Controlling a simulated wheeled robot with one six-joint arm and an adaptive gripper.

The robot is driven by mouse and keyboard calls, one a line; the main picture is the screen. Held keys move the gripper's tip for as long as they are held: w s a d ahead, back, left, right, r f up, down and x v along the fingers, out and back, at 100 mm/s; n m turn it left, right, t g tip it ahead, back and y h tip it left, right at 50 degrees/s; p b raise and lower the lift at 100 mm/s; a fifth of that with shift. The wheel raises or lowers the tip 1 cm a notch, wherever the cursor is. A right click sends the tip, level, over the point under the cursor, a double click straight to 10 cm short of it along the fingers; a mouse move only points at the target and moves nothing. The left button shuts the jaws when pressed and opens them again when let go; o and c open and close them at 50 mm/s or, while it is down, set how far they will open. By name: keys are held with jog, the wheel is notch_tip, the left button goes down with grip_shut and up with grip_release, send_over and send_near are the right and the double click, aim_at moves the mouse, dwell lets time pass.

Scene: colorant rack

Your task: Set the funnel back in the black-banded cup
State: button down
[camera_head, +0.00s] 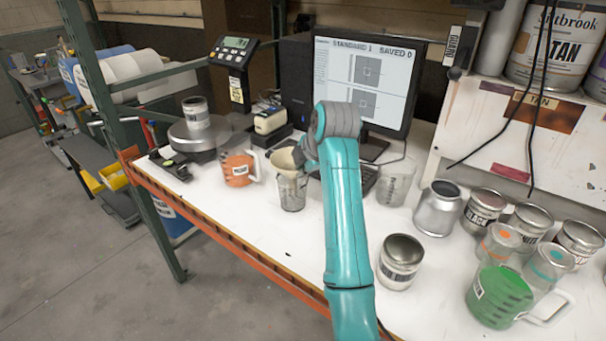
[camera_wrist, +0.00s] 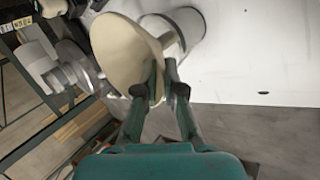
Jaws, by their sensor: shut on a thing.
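The cream funnel (camera_head: 287,160) is at the mouth of a clear cup (camera_head: 292,193) on the white bench. I cannot tell whether it rests in the cup or hangs just above it, and no black band can be made out clearly. My gripper (camera_head: 301,155) is at the funnel's right side, partly hidden by my arm. In the wrist view, my gripper (camera_wrist: 166,78) is shut on the edge of the funnel (camera_wrist: 122,55), whose wide face is tilted. The cup (camera_wrist: 187,32) shows behind it, partly hidden.
An orange pitcher (camera_head: 238,168) stands close left of the cup, and a clear beaker (camera_head: 396,184) stands to the right beyond my arm. A scale (camera_head: 193,138), monitor (camera_head: 365,85) and several cans surround the area. The bench's orange front edge (camera_head: 225,240) is nearby.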

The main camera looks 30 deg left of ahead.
jog(key=shift+f, duration=1.5)
jog(key=c, duration=1.3)
grip_release()
jog(key=shift+a+r+v, duration=0.1)
jog(key=shift+v, duration=3.15)
jog(key=shift+a+r+v, duration=0.1)
jog(key=shift+a+v, duration=0.05)
jog(key=shift+v, duration=3.1)
jog(key=shift+w, duration=0.15)
